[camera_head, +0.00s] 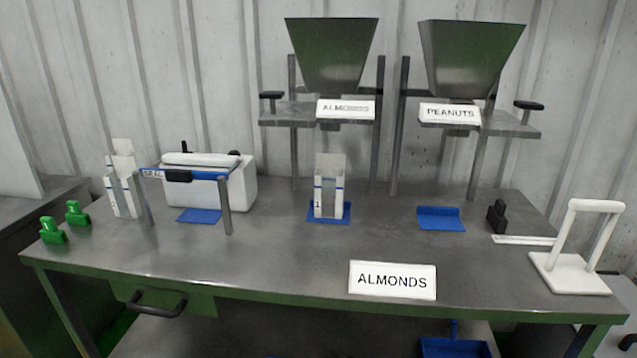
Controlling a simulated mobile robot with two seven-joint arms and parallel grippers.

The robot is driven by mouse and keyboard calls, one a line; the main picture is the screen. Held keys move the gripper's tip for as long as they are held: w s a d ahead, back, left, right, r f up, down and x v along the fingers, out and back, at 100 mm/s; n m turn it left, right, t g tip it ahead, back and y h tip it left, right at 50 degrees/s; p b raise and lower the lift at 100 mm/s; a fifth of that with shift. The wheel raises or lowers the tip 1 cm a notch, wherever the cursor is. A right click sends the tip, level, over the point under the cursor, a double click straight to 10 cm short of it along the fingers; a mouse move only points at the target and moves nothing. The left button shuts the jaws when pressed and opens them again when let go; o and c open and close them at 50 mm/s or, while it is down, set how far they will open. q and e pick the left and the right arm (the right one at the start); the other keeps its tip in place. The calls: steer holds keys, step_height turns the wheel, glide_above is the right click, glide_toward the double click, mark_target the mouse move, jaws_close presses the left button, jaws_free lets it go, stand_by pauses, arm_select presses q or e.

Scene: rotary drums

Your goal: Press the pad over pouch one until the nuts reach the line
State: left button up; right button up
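A white pouch (329,172) marked with what looks like a 1 stands upright on a blue mat (343,214), below the almonds hopper (332,55). It has a grey window strip and blue lines on its front. I cannot make out nuts in it. A black pad (271,96) sits on the left end of the almonds hopper's shelf (287,116), above and left of the pouch. Neither gripper is in view.
A peanuts hopper (471,60) with its own black pad (529,105) stands at right, above an empty blue mat (440,218). A sealer (208,180), pouches (122,180) and green clips (53,231) are at left. A white stand (572,270) and ALMONDS sign (392,280) are in front.

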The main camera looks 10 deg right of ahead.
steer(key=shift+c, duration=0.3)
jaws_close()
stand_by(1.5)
